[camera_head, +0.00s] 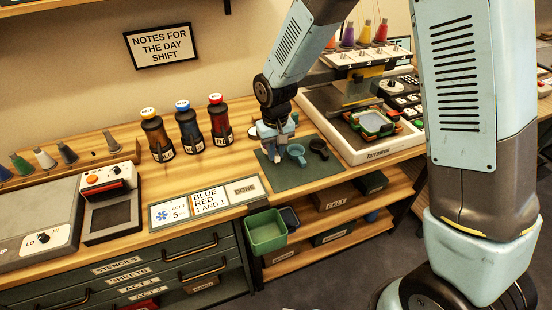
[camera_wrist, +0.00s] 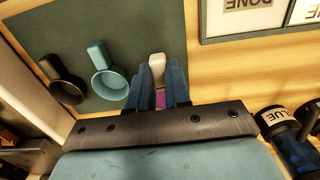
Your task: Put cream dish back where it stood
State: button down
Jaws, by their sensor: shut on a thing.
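My gripper (camera_head: 273,141) is low over the back left part of the dark green mat (camera_head: 300,176). In the wrist view its fingers (camera_wrist: 164,88) are shut on the cream dish (camera_wrist: 157,64). A pale end of the dish sticks out past the fingertips, and a magenta patch shows between the fingers. The rest of the dish is hidden, and I cannot tell whether it touches the mat. A teal dish (camera_head: 297,152) and a black dish (camera_head: 319,147) stand on the mat to the right; in the wrist view they lie left of the fingers.
Three dark bottles (camera_head: 188,128) with coloured caps stand left of the mat. Signs (camera_head: 205,202) lie at the table's front edge, one reading DONE. A white-framed machine (camera_head: 366,152) stands close on the right. A green bin (camera_head: 266,232) hangs below the front edge. The mat's front is clear.

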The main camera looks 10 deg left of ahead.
jog(key=shift+w+f, duration=0.25)
jog(key=shift+f, duration=0.1)
jog(key=shift+a+f, duration=0.1)
jog(key=shift+f, duration=1.45)
jog(key=c, duration=1.1)
grip_release()
jog(key=shift+f, duration=0.1)
